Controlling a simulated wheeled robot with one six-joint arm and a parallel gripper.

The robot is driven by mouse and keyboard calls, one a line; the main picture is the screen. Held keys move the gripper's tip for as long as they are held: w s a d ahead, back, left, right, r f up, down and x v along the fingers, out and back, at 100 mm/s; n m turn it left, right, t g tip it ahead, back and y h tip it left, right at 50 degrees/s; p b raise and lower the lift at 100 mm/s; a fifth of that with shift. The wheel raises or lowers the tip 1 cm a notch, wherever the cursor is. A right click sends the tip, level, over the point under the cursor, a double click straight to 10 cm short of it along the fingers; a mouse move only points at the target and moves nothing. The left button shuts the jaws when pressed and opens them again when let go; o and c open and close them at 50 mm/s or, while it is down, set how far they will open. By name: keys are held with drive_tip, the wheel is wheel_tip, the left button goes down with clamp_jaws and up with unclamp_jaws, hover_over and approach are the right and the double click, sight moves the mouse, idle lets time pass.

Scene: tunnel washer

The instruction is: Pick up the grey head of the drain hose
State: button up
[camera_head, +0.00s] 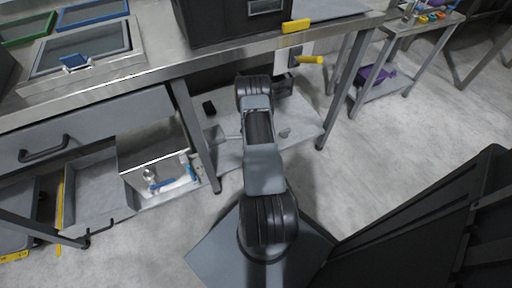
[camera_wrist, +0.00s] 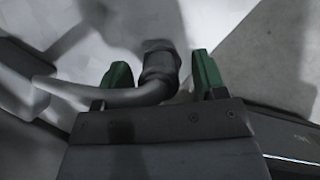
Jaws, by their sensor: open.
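In the wrist view, my gripper (camera_wrist: 163,76) is open, its two green-tipped fingers apart. The grey head (camera_wrist: 160,62) of the drain hose shows between the fingertips, with a gap on each side. From the head, the grey hose (camera_wrist: 130,97) bends to the left and passes by the left finger. I cannot tell whether that finger touches it. In the head view, my arm reaches under the bench and hides most of that area, so I cannot make out the hose head there.
A steel bench (camera_head: 150,72) stands over the work area, with a leg (camera_head: 196,135) left of my arm. A yellow handle (camera_head: 311,60) sticks out under the bench to the right.

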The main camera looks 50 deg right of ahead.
drive_tip(key=shift+d+f, duration=0.15)
drive_tip(key=shift+f, duration=0.15)
drive_tip(key=c, duration=1)
drive_tip(key=shift+r, duration=0.15)
